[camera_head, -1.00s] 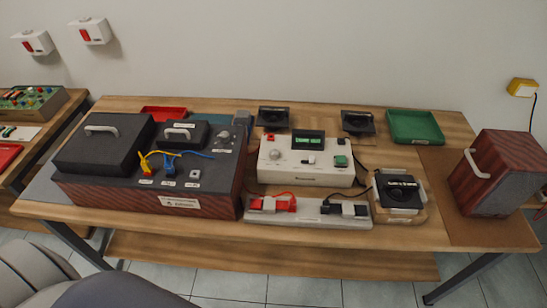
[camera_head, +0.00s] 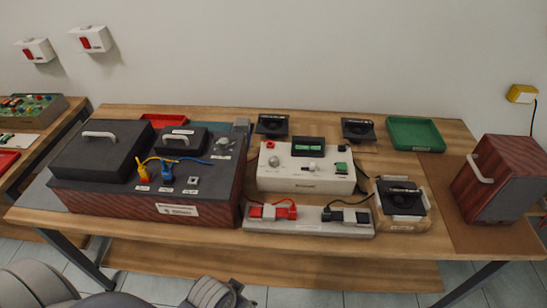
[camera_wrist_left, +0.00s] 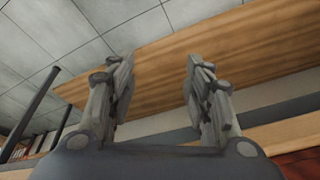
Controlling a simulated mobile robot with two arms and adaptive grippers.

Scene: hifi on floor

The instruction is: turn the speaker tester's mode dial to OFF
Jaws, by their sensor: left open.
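The speaker tester (camera_head: 305,183) is a white box in the middle of the bench in the head view, with a lit green display (camera_head: 308,147) on top. A round light-grey dial (camera_head: 274,161) sits on its left side; its setting is too small to read. My left gripper (camera_wrist_left: 158,85) is open and empty in the left wrist view, below the bench edge. In the head view part of my left gripper (camera_head: 215,294) shows at the bottom edge, in front of the bench and well short of the tester. My right gripper is not in view.
A strip with red and black clips (camera_head: 310,228) lies in front of the tester. A large dark amplifier box (camera_head: 140,206) stands left and a small speaker stand (camera_head: 402,203) right. A wooden cabinet (camera_head: 500,180) and green tray (camera_head: 415,133) are further right. A lower shelf (camera_head: 270,262) runs underneath.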

